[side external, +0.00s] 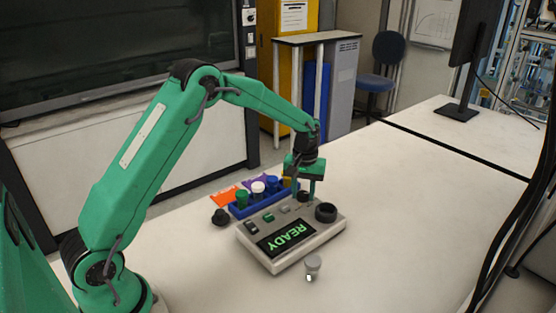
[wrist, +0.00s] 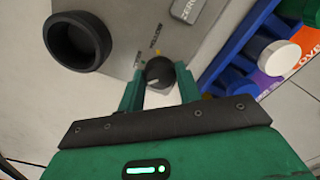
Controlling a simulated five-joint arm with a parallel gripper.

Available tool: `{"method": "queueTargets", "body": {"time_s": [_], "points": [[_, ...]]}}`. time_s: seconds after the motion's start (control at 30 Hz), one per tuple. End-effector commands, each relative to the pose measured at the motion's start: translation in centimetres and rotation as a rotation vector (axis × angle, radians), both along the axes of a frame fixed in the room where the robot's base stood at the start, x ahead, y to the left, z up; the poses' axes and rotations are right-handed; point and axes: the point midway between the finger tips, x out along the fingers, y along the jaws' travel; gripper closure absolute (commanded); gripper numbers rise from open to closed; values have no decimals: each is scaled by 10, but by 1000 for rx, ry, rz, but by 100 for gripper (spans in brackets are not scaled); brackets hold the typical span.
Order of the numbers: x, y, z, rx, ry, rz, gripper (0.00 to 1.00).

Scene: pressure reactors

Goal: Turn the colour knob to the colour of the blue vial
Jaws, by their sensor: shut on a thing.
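The colour knob (wrist: 158,72) is small, round and dark, with a pale pointer mark on its face. It sits on the grey device (side external: 275,256). My gripper (wrist: 157,78) is shut on the knob, one green finger on each side. In the side view my gripper (side external: 304,189) reaches down to the back of the device and mostly hides the knob. A small yellow mark and tiny printed words lie around the knob; I cannot read them surely.
A black ring-shaped well (side external: 326,212) is beside the knob. The device's screen (side external: 285,239) reads READY. A small grey-capped vial (side external: 313,264) stands in front of the device. A black round object (side external: 220,217) lies left. The table is clear to the right.

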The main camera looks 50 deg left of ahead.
Motion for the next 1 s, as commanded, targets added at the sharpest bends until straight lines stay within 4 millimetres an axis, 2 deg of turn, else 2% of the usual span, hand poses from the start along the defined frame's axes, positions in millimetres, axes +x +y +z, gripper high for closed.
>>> {"method": "queueTargets", "body": {"time_s": [0.2, 0.4, 0.9, 0.93, 1.0], "points": [[0, 0, 2, 0, 1, 150, 89], [-1, 0, 2, 0, 1, 226, 89], [0, 0, 2, 0, 1, 253, 89], [0, 0, 2, 0, 1, 253, 64], [0, 0, 2, 0, 1, 253, 50]]}}
